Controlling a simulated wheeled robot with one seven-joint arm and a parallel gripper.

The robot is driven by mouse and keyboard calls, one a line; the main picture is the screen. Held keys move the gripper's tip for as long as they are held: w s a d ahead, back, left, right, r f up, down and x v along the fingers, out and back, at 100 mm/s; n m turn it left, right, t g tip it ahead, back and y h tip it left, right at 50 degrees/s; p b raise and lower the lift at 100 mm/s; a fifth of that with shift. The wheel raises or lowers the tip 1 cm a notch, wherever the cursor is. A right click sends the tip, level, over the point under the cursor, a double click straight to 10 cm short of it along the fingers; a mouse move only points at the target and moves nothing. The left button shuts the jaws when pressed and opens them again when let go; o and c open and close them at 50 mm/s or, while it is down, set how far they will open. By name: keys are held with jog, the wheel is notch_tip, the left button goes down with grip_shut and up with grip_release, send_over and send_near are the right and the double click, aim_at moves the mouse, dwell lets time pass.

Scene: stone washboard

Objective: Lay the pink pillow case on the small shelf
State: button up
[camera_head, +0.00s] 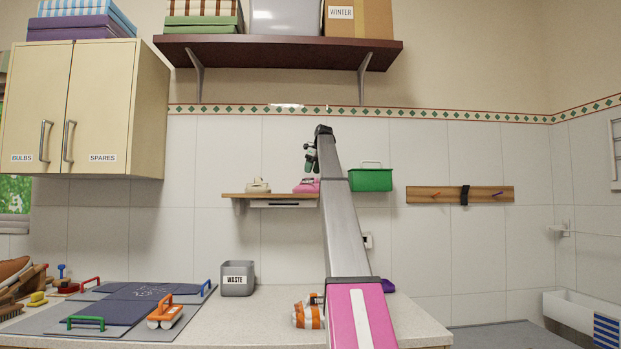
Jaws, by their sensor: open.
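The pink pillow case (305,186) lies as a small folded bundle on the right part of the small wooden shelf (240,195) on the tiled wall. My gripper (310,170) is open, just above the pink pillow case at the end of my raised arm. It is small and partly hidden by the arm, so I cannot tell whether the fingers touch the cloth. My arm hides the shelf's right end.
A cream item (258,186) sits on the shelf's left part. A green box (371,179) is on the wall right of my arm. A dark long shelf (280,48) with boxes hangs above. A waste bin (237,279) and an orange-striped item (309,312) stand on the counter (275,300).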

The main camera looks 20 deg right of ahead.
jog(key=v, duration=0.7)
jog(key=shift+s+r, duration=0.15)
jog(key=shift+r, duration=0.1)
